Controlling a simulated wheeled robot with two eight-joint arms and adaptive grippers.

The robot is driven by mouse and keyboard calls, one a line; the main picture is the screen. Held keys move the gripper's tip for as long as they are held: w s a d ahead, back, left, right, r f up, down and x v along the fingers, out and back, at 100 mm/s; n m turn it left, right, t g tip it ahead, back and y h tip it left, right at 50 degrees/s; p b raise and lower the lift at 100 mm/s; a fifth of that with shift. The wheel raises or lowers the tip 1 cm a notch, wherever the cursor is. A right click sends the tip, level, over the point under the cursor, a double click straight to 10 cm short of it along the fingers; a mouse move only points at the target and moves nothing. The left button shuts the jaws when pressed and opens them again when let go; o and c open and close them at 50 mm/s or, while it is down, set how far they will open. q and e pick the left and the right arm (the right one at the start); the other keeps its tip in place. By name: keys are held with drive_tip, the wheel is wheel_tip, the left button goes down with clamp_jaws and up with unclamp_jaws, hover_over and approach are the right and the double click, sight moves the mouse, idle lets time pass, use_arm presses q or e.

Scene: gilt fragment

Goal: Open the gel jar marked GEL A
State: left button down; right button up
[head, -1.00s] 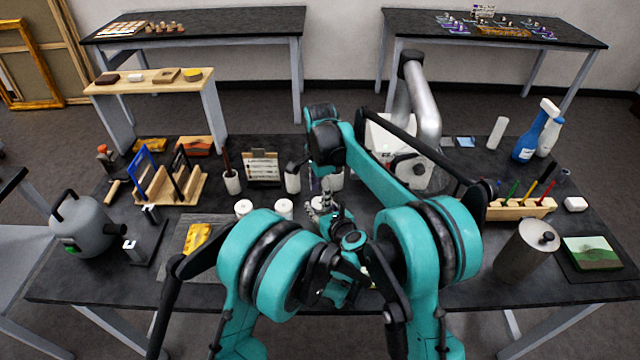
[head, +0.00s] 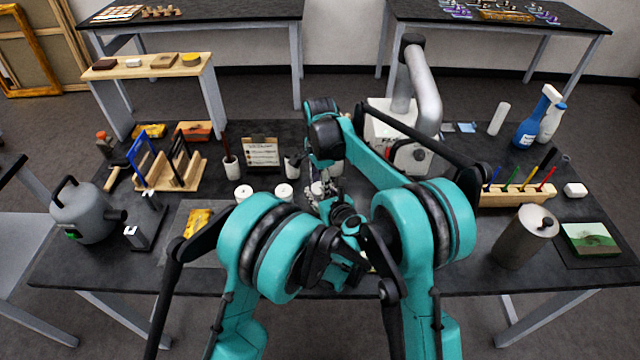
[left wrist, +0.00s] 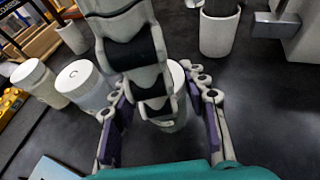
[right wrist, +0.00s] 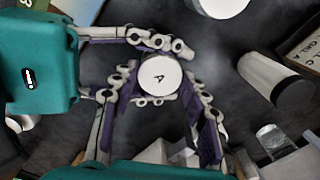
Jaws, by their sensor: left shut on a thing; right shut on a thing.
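The white round lid marked A (right wrist: 160,75) shows from above in the right wrist view. My right gripper (right wrist: 161,84) is closed on it, one finger on each side. My left gripper comes in from the left in that view, its fingers on two sides of the jar, lower down. In the left wrist view, my left gripper (left wrist: 160,100) is closed around the white GEL A jar (left wrist: 177,75), which is mostly hidden behind my right gripper's links. In the head view the jar (head: 316,188) is partly covered by my arms. Whether the lid is seated or loose cannot be told.
Two other white-lidded jars (head: 243,193) (head: 284,193) stand just left of the grippers. A label card (head: 261,154) and dark-rimmed cups (head: 231,168) stand behind. A wooden rack (head: 170,175) is at left, a grey metal canister (head: 525,237) at right.

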drive_tip(key=n, duration=0.2)
drive_tip(key=shift+n, duration=0.4)
drive_tip(key=o, duration=1.3)
drive_tip(key=shift+c, duration=0.2)
drive_tip(key=shift+r, duration=2.35)
drive_tip(key=shift+c, duration=0.3)
wheel_tip(320, 180, up, 3)
drive_tip(key=m, duration=0.3)
drive_tip(key=shift+m, duration=0.3)
wheel_tip(320, 180, down, 8)
drive_tip(key=shift+r, duration=0.15)
drive_tip(key=shift+c, duration=0.4)
